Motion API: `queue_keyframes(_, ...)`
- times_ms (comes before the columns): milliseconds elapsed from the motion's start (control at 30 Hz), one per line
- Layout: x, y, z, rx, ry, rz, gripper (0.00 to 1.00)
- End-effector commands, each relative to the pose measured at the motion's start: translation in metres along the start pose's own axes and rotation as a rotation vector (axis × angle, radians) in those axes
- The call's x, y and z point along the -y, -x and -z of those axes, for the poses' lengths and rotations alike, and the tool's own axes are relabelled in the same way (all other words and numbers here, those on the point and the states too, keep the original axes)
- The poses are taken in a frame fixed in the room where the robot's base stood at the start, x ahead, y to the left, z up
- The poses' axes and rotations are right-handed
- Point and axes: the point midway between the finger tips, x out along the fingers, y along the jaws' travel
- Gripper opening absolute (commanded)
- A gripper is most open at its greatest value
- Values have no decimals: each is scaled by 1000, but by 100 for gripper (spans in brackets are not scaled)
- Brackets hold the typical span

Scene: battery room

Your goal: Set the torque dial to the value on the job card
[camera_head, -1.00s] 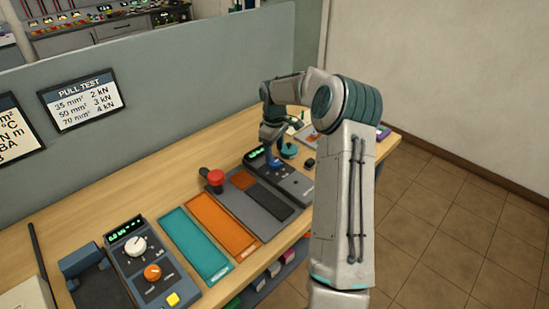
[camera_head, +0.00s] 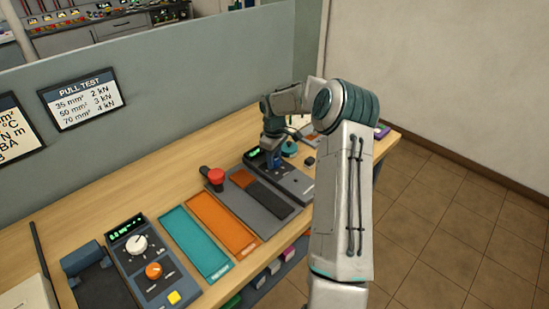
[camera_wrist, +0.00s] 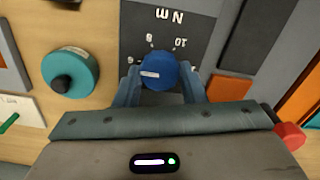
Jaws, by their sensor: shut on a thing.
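The torque dial (camera_wrist: 158,70) is a round blue knob with a white pointer line, on a dark panel (camera_wrist: 170,20) marked "N m". In the wrist view the panel's lettering is upside down, with the numbers 8 and 10 beside the knob. The pointer lies roughly sideways, toward the left. My gripper (camera_wrist: 160,88) has its blue fingers closed on both sides of the dial. In the head view my gripper (camera_head: 272,157) is over the dark tester (camera_head: 292,184), hiding most of the dial. The tester's green display (camera_head: 253,153) is too small to read.
A teal knob (camera_wrist: 70,73) stands beside the panel. A red button (camera_head: 215,176), orange tray (camera_head: 222,223), teal tray (camera_head: 194,243) and another dial unit (camera_head: 150,262) line the bench. A "PULL TEST" card (camera_head: 82,100) and a cut-off card (camera_head: 17,128) hang on the partition.

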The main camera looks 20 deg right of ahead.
Motion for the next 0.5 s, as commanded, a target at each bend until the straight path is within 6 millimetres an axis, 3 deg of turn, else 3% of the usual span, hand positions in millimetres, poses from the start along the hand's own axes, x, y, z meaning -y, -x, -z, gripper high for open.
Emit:
queue_keyframes(267,0,-1,1,0,-70,-1,14)
queue_keyframes(500,-1,-1,0,1,-242,-4,14)
